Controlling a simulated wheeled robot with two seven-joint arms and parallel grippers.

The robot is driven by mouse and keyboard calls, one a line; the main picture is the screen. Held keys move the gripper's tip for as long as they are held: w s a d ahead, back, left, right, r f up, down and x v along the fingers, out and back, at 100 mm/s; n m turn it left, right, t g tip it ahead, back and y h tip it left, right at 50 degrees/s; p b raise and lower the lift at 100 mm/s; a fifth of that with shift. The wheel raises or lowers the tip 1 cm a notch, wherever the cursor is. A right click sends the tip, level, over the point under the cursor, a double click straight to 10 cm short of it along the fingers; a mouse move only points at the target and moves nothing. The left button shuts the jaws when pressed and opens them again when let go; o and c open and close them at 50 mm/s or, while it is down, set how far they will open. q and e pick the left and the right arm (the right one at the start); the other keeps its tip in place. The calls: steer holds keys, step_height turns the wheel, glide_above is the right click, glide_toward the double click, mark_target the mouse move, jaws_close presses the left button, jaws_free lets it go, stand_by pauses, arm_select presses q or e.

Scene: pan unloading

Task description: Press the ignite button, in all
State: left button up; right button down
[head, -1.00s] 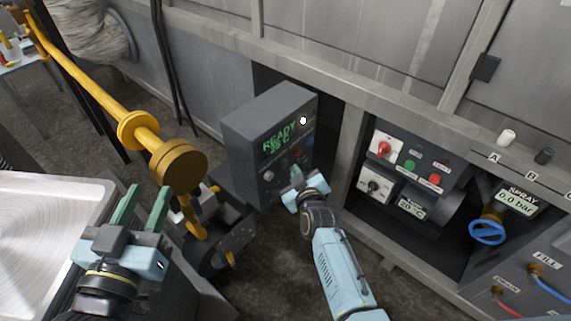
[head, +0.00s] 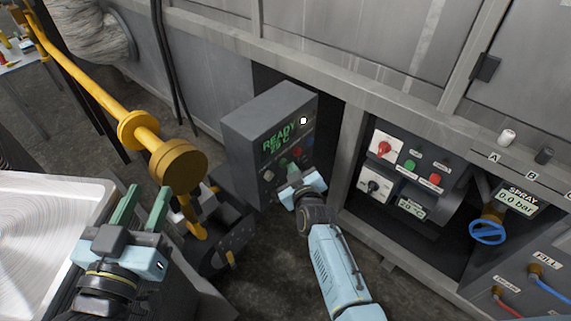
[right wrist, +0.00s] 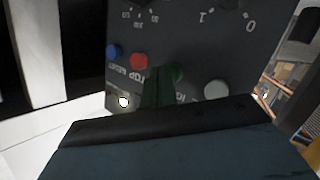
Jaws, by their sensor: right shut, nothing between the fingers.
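The dark grey control box (head: 245,135) shows a green READY display (head: 280,138) with a temperature reading below it. Its button row has a pale button (right wrist: 215,90), a green button (right wrist: 174,72), a red button (right wrist: 138,60) and a blue button (right wrist: 112,51). My left gripper (head: 141,206) is open and empty.
A yellow pipe with a round end (head: 178,162) stands between my arms. A shiny metal pan (head: 50,220) is at the left.

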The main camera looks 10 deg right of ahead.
steer(key=shift+w+a, duration=0.3)
steer(key=shift+w, duration=0.05)
stand_by(0.5)
steer(key=shift+s+d, duration=0.1)
steer(key=shift+s+d+p, duration=0.45)
steer(key=shift+s+p, duration=0.2)
steer(key=shift+p, duration=0.05)
steer(key=shift+s+d, duration=0.1)
steer(key=shift+s+d+p, duration=0.75)
steer(key=shift+s+p, duration=0.1)
steer(key=shift+s, duration=0.1)
steer(key=shift+s+d+p, duration=0.7)
steer(key=shift+s+p, duration=0.15)
steer(key=shift+s, duration=0.1)
